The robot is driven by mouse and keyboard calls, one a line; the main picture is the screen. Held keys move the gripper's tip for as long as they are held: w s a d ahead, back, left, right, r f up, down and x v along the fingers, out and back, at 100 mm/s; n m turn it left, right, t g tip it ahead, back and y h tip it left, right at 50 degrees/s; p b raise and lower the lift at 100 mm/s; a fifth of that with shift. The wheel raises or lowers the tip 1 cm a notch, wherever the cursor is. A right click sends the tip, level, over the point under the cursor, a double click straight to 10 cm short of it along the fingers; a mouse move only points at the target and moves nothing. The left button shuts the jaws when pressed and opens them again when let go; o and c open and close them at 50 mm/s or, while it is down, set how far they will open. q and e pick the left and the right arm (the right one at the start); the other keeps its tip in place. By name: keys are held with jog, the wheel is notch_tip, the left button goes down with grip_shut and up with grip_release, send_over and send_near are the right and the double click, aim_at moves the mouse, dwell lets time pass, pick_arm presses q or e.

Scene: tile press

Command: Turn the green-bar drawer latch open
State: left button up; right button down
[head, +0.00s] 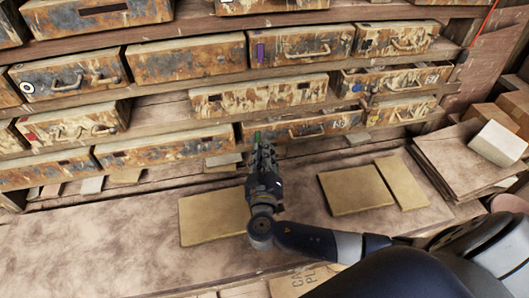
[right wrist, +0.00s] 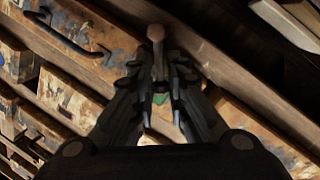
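The green bar (head: 257,135) shows as a small green mark at the left end of a rusty drawer front (head: 312,127) labelled 36, in the lower row. My right gripper (head: 264,146) is right in front of it and hides most of that end. In the right wrist view, a brown round-tipped peg (right wrist: 157,38) stands between and beyond the two fingertips (right wrist: 160,72), with a green patch (right wrist: 160,98) below it. The fingers look apart, with gaps beside the peg; whether either one touches it cannot be told. My left gripper is not in view.
Several rusty drawers fill the shelves; one at the right (head: 392,80) appears pulled out a little. Flat tan tiles lie on the bench (head: 100,235) left (head: 205,217) and right (head: 355,191) of my right arm. A board stack (head: 450,165) and pale block (head: 497,144) are at the right.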

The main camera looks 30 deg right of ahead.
jog(key=shift+a+f, duration=0.1)
jog(key=f+n+b, duration=0.1)
jog(key=n+b, duration=0.1)
jog(key=n, duration=0.1)
jog(key=a+f+n+t+b, duration=0.1)
jog(key=n+b, duration=0.2)
jog(key=f+n+t+b, duration=0.1)
jog(key=n+b, duration=0.2)
jog(key=shift+w+a+f, duration=0.2)
jog(key=shift+a, duration=0.05)
jog(key=shift+f+n+t+y+b, duration=0.2)
jog(key=shift+n+b, duration=0.25)
jog(key=shift+n, duration=0.25)
jog(key=shift+f+n+t+y+b, duration=0.1)
jog(key=shift+n+t+b, duration=0.1)
jog(key=shift+n+b, duration=0.4)
jog(key=shift+n, duration=0.3)
jog(key=c, duration=1.7)
grip_release()
jog(key=shift+a, duration=0.1)
